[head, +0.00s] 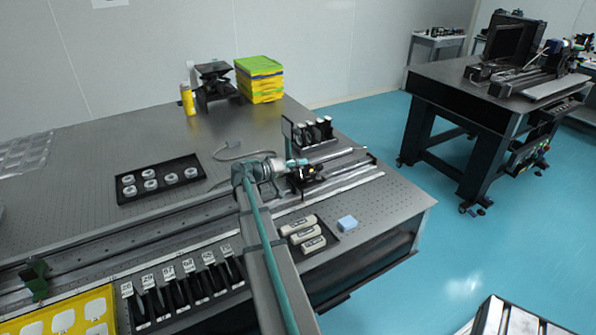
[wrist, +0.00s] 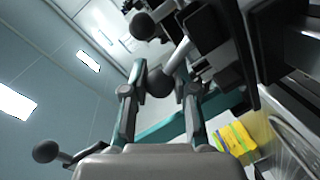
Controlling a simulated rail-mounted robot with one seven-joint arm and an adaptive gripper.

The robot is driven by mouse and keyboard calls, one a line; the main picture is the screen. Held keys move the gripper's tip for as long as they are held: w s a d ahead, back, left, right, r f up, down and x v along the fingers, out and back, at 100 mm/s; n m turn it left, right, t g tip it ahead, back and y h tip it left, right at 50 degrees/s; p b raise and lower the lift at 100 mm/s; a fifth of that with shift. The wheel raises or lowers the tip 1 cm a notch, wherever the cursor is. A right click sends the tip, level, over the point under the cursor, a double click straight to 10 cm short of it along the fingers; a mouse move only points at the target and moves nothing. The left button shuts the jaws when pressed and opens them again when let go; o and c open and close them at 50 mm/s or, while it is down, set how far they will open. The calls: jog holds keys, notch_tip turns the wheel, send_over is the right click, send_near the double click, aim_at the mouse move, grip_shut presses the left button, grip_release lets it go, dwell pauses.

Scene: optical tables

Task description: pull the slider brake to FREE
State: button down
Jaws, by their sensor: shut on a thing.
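The slider (head: 309,176) is a small dark carriage on the long rail near the table's right end. Its dark body (wrist: 205,28) fills the upper middle of the wrist view. My gripper (head: 292,165) reaches it from the left. In the wrist view my gripper (wrist: 160,85) has its two fingers on either side of a dark ball knob (wrist: 159,82) on a short grey rod, and is shut on it. I take this knob for the brake handle. A second ball knob (wrist: 143,27) shows just above. No FREE marking is readable, so the brake's setting cannot be told.
A rack of dark holders (head: 312,132) stands close behind the slider. A third ball knob (wrist: 46,151) shows at lower left. A yellow-green stack (head: 260,80) stands at the back.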

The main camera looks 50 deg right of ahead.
jog(key=s+m+b, duration=0.1)
jog(key=b, duration=0.3)
jog(key=s+a+m+b, duration=0.1)
jog(key=m+b, duration=0.1)
jog(key=b, duration=0.3)
jog(key=m+t+b, duration=0.1)
jog(key=m+b, duration=0.1)
jog(key=b, duration=0.3)
jog(key=shift+s+a+f+h, duration=0.15)
jog(key=shift+s+f+h, duration=0.2)
jog(key=shift+s+h, duration=0.05)
jog(key=m+b, duration=0.1)
jog(key=b, duration=0.2)
jog(key=s+m+b, duration=0.1)
jog(key=m+b, duration=0.1)
jog(key=b, duration=0.2)
jog(key=shift+s+a+f+t+h, duration=0.1)
jog(key=shift+s+a+t+h, duration=0.1)
jog(key=shift+a+t+h, duration=0.1)
jog(key=b, duration=0.1)
jog(key=m+b, duration=0.1)
jog(key=shift+s+a+b, duration=0.1)
jog(key=shift+s+b, duration=0.15)
jog(key=shift+b, duration=0.05)
jog(key=shift+r+m, duration=0.2)
jog(key=shift+m, duration=0.1)
jog(key=c, duration=1.2)
grip_release()
jog(key=shift+r, duration=0.1)
